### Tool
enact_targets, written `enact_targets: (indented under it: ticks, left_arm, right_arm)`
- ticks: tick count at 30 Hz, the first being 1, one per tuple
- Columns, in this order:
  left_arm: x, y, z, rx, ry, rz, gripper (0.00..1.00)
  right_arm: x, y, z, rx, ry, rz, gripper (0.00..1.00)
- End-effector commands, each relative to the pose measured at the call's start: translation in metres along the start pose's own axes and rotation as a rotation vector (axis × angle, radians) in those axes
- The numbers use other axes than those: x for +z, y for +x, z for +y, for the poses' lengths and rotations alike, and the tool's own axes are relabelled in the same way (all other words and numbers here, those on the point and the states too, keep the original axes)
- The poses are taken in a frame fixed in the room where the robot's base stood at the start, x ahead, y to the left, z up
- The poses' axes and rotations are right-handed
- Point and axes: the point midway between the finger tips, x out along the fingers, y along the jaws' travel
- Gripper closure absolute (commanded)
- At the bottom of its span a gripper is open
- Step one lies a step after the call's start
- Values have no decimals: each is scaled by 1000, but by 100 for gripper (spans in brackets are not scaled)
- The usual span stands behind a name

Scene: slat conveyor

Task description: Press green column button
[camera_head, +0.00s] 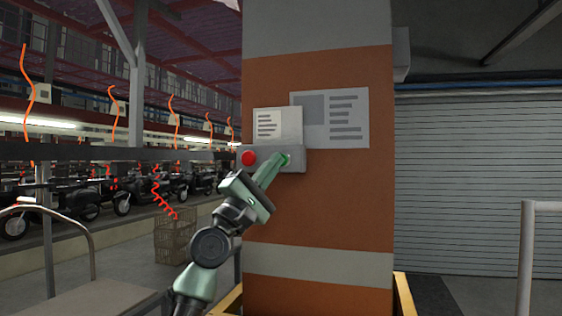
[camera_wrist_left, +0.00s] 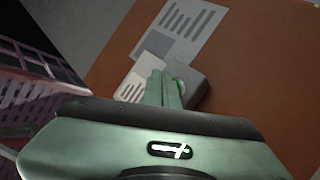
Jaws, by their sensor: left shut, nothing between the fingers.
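A grey button box (camera_head: 297,160) is mounted on the orange and grey column (camera_head: 320,205). It has a red button (camera_head: 248,158) on its left side and a green button (camera_head: 288,159) right of its middle. My left gripper (camera_head: 283,160) is shut and empty, with its fingertips at the green button and covering part of it. In the left wrist view the shut fingers (camera_wrist_left: 163,88) overlap the box (camera_wrist_left: 192,80), and the green button (camera_wrist_left: 180,86) shows beside their tips. Whether the tips touch the button or it is pushed in, I cannot tell. My right gripper is not in view.
Two notice sheets (camera_head: 335,118) are fixed to the column above the box. A yellow guard (camera_head: 404,296) surrounds the column's foot. A grey railing (camera_head: 527,250) stands at right, before a roller shutter (camera_head: 475,185). A wire basket (camera_head: 175,240) and motorcycles (camera_head: 85,195) are at left.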

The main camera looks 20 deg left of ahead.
Motion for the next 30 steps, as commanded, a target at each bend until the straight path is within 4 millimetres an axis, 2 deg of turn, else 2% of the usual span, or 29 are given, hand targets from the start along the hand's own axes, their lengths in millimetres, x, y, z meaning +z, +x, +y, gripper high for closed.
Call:
enact_targets:
  ticks: [18, 30]
  left_arm:
    - [0, 0, 0, 0, 0, 0, 100]
    - [-4, 6, -4, 0, 1, 0, 100]
  right_arm:
    - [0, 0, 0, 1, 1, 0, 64]
    - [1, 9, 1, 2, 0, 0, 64]
